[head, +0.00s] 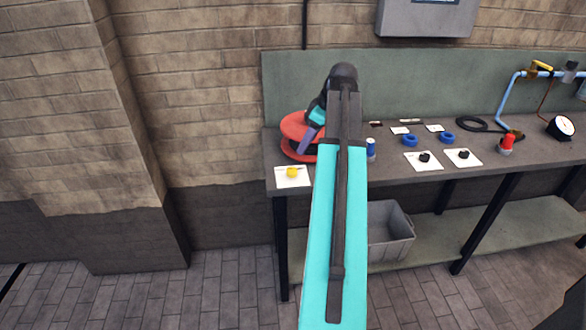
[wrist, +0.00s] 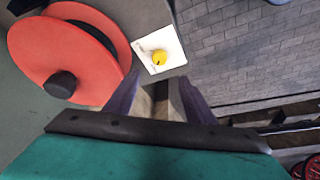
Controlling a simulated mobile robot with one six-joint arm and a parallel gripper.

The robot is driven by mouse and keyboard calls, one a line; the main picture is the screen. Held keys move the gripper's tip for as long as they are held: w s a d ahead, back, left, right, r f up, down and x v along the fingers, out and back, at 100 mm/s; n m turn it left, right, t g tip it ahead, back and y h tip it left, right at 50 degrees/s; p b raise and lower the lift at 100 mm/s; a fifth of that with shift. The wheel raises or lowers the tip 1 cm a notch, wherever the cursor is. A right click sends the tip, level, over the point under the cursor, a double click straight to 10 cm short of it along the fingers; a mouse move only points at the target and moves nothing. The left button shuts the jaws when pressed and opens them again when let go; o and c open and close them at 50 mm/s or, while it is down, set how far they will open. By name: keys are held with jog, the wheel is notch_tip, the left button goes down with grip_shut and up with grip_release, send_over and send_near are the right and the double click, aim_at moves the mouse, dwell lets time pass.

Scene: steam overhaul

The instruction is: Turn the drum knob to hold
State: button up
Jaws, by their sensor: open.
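A yellow knob (head: 292,172) sits on a white card (head: 280,182) at the bench's left front corner, beside a red drum (head: 298,128). In the wrist view the yellow knob (wrist: 159,58) is on its card (wrist: 172,45), just beyond my fingertips. The card's small markings are too small to read. My gripper (wrist: 157,88) is open and empty, its fingers pointing towards the knob but apart from it. In the head view a purple finger of my gripper (head: 309,137) shows in front of the drum; the rest is hidden behind my arm.
The red drum (wrist: 65,50) with a black hub is close left of my fingers. Along the bench (head: 390,170) are two black knobs (head: 425,157) (head: 463,154) on cards, blue rings (head: 410,140), a red-topped item (head: 507,142) and a gauge (head: 561,127). A grey bin (head: 392,240) stands below.

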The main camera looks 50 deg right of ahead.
aim_at(292, 170)
jog(key=shift+p+x, duration=1.5)
jog(key=shift+x, duration=5.35)
jog(key=shift+s+d, duration=0.1)
jog(key=shift+d, duration=0.05)
jog(key=c, duration=1)
jog(key=shift+s+a, duration=0.1)
jog(key=shift+a, duration=0.4)
jog(key=shift+d+f, duration=0.1)
jog(key=shift+d, duration=0.25)
jog(key=shift+c, duration=0.3)
